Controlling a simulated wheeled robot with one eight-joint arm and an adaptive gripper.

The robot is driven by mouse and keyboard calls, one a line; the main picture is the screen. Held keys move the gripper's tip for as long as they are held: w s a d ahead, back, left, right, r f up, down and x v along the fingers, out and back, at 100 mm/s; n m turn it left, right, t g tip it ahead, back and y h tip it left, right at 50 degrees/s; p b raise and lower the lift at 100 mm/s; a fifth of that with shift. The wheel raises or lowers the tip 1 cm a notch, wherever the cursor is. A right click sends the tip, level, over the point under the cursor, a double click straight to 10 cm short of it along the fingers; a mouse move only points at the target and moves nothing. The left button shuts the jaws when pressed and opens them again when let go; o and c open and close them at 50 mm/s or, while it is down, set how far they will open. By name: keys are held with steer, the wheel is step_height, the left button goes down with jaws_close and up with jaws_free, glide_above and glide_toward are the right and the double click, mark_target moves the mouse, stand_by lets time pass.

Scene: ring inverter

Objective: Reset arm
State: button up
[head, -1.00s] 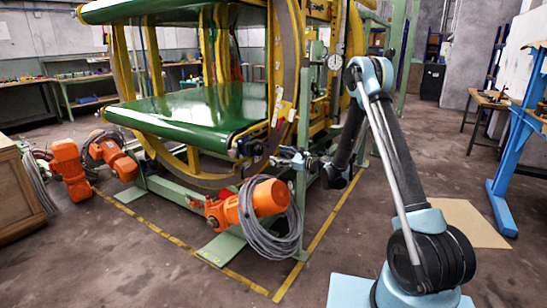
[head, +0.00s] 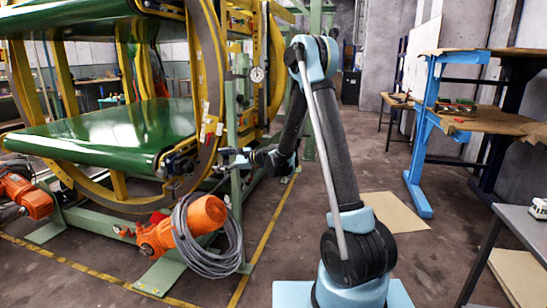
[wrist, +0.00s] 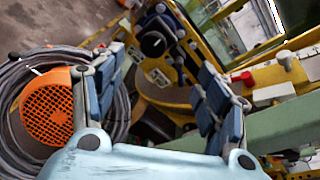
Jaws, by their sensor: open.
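My arm is raised and bent in the right half of the head view, its far end reaching left toward the ring inverter. My gripper (wrist: 160,105) shows in the wrist view with its two padded fingers wide apart and nothing between them. In the head view the gripper (head: 235,158) is small, in front of the yellow ring frame, and its fingers are hard to make out. The ring inverter (head: 207,75) has yellow rings and green belts (head: 120,130). Whether the gripper touches the machine cannot be told.
An orange motor (head: 190,225) with a coiled grey cable (head: 215,250) sits low by the machine; the motor also shows in the wrist view (wrist: 50,118). A blue-framed workbench (head: 425,130) and a grey table (head: 525,225) stand at right. Floor between is mostly open, with cardboard sheets (head: 390,212).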

steer(key=s+d+r+n+h, duration=0.3)
steer(key=s+d+n, duration=0.1)
steer(key=s+d, duration=0.5)
steer(key=s+d+r+n+h, duration=0.35)
steer(key=s+d, duration=0.25)
steer(key=d, duration=0.5)
steer(key=s+d+f+n+g+h, duration=0.1)
steer(key=s+d+f+n+h, duration=0.2)
steer(key=s+d, duration=0.9)
steer(key=s+d+f+n+g+h, duration=0.1)
steer(key=s+d+f+n+h, duration=0.2)
steer(key=s+d, duration=0.9)
steer(key=s+f+h, duration=0.2)
steer(key=s+f, duration=0.1)
steer(key=f, duration=0.1)
steer(key=shift+n+h, duration=0.35)
steer(key=shift+s, duration=0.1)
steer(key=shift+w+f, duration=0.2)
steer(key=shift+w, duration=0.25)
